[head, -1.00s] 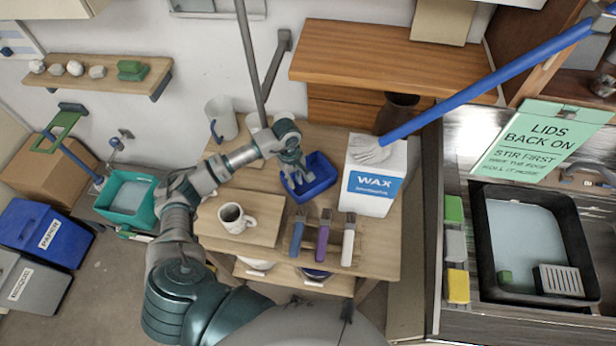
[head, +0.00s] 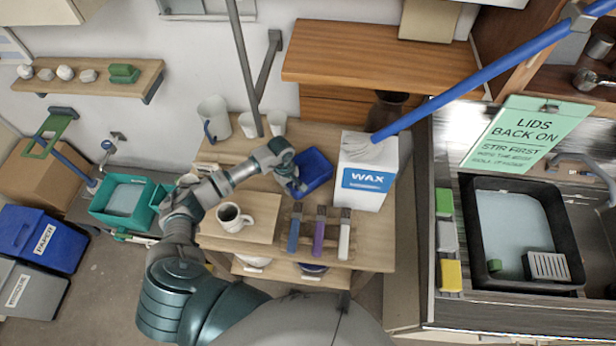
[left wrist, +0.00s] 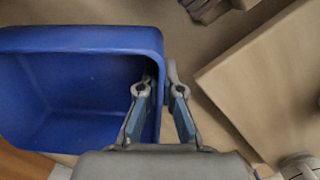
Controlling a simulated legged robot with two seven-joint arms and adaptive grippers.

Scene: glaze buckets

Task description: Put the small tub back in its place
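The small tub, an open blue plastic tub (head: 317,172), sits on the wooden bench top, left of the wax box. In the left wrist view the tub (left wrist: 70,40) fills the left side, with its hollow inside facing the camera. My left gripper (head: 294,184) is at the tub's left side. In the left wrist view its two fingers (left wrist: 158,88) straddle one tub wall, one finger inside and one outside, close against it. My right gripper is not in view.
A white wax box (head: 367,175) stands close to the tub's right. A mug (head: 233,217) stands on a raised board in front, beside several handled brushes (head: 318,235). Pale cups (head: 249,125) and a jug (head: 214,118) stand behind. A blue pole (head: 480,75) crosses at upper right.

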